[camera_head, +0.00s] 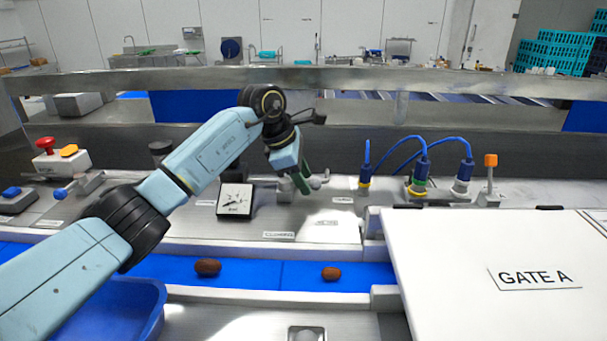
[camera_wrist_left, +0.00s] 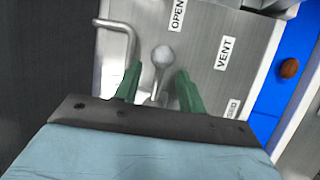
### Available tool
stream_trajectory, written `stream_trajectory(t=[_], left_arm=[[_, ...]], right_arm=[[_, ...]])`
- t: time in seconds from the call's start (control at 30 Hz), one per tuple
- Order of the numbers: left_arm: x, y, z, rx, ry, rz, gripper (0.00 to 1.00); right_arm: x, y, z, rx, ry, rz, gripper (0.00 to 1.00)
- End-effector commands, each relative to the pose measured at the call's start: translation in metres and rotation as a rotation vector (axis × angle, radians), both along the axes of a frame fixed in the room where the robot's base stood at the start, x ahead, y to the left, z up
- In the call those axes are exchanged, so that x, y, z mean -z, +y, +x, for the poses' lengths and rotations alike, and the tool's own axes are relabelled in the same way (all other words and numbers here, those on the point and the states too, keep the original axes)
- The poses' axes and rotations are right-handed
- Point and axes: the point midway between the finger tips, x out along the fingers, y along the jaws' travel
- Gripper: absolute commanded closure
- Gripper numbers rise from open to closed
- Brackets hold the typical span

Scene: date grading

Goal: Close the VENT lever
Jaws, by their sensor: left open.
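The VENT lever (camera_wrist_left: 163,56) has a grey ball knob on a thin stem, seen in the left wrist view on a metal panel. A VENT label (camera_wrist_left: 225,53) lies to its right, with an OPEN label (camera_wrist_left: 177,14) near the top and a partly hidden label (camera_wrist_left: 233,108) lower down. My left gripper (camera_wrist_left: 158,77) is open, with its green fingers on either side of the stem and the knob around the fingertips. Contact cannot be told. In the head view my left gripper (camera_head: 304,186) is over the panel, beside a small grey knob (camera_head: 316,183).
A bent metal bar (camera_wrist_left: 128,35) stands left of the lever. In the head view a square gauge (camera_head: 235,200) is left of the gripper, and blue-cabled connectors (camera_head: 420,180) stand right. A blue belt (camera_head: 250,272) carries two dates in front. A white GATE A panel (camera_head: 450,240) is at right.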

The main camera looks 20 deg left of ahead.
Motion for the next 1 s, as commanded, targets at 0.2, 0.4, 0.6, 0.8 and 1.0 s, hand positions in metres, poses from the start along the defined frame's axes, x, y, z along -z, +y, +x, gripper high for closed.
stream_trajectory(t=[0.2,0.4,0.6,0.8,1.0], left_arm=[[0.0046,-0.0013,0.0013,-0.001,0.0,0.0,0.59],[0.0045,-0.0013,0.0013,-0.001,0.0,0.0,0.67],[0.0042,-0.0013,0.0012,-0.001,0.0,0.0,0.94],[0.0032,-0.0026,0.0013,0.001,-0.002,-0.003,1.0],[0.002,-0.0038,0.0015,0.006,-0.005,-0.006,1.0]], right_arm=[[-0.0008,-0.0003,-0.0008,0.0,0.001,0.0,0.64],[-0.0005,-0.0006,-0.004,0.0,0.006,-0.001,0.64],[-0.0004,-0.0008,-0.0062,0.0,0.01,-0.001,0.64],[-0.0005,-0.0017,-0.0064,0.0,0.011,-0.002,0.64],[-0.0003,-0.0017,-0.0065,0.0,0.011,-0.002,0.64]])
